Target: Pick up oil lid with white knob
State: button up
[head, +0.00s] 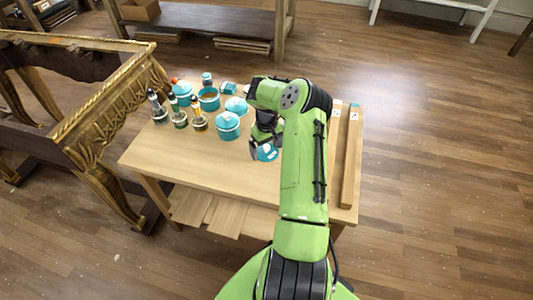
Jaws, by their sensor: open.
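A teal lid (267,154) with a white patch on top lies on the wooden table, just below my gripper. My gripper (264,146) is open and points down over this lid, with a finger at its left side; I cannot tell if they touch. Another teal lid (236,104) lies behind, partly hidden by my arm. A teal pot with its lid on (228,124) stands to the left, with a small pale knob. I cannot tell for sure which lid is the oil lid.
Several bottles (180,113), an open teal pot (209,99) and a lidded teal pot (183,91) crowd the table's back left. Wooden strips (351,160) lie along the right edge. The table's (185,158) front left is clear. A gilt console frame (100,105) stands at left.

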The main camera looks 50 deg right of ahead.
jog(key=shift+r, duration=0.15)
jog(key=c, duration=0.8)
